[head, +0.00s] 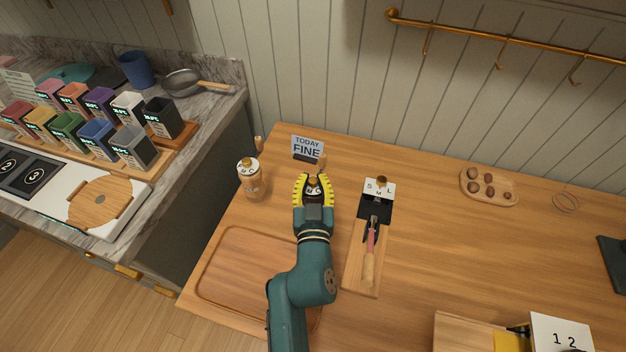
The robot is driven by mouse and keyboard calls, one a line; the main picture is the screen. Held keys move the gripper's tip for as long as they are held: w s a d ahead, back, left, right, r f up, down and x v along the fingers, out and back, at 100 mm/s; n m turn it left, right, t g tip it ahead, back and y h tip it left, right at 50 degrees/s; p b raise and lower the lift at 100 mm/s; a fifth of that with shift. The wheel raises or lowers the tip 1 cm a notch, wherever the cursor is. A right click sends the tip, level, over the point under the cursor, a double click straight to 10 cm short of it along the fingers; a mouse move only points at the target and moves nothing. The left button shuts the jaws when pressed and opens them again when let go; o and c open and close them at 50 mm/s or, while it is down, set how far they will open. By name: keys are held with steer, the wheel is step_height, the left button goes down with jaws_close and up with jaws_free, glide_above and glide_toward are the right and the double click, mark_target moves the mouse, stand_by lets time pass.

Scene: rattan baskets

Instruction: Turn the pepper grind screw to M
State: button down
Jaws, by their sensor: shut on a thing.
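My gripper (315,178) has yellow fingers. It is shut around the top of a grinder (313,189), where part of a pale lettered dial and a dark centre show between the fingers. The grinder's body is hidden under my gripper, and the dial's setting is too small to read. A second wooden grinder (252,186) stands upright to the left, apart from my gripper. It has a white lettered dial (248,168) and a brass knob (247,161) on top; the word on its body is not clear. A sign (307,147) reading "TODAY FINE" stands just behind my gripper.
A wooden tray (225,262) lies at front left. A small tray (505,179) of brown pieces is at the back right. The table's right-centre is clear.

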steer(key=f+h+b, duration=0.1)
steer(key=b, duration=0.4)
steer(key=shift+w+a+m, duration=0.1)
steer(key=shift+m, duration=0.2)
steer(key=shift+h+b, duration=0.3)
steer(key=shift+b, duration=0.7)
steer(key=shift+m+h+b, duration=0.3)
steer(key=shift+b, duration=0.55)
steer(key=shift+r+m+h+b, duration=0.3)
steer(key=shift+m+h+b, duration=0.25)
steer(key=shift+b, duration=0.65)
steer(key=shift+r+h, duration=0.2)
steer(key=shift+h, duration=0.05)
steer(key=c, duration=0.9)
jaws_free()
steer(key=shift+s, duration=0.2)
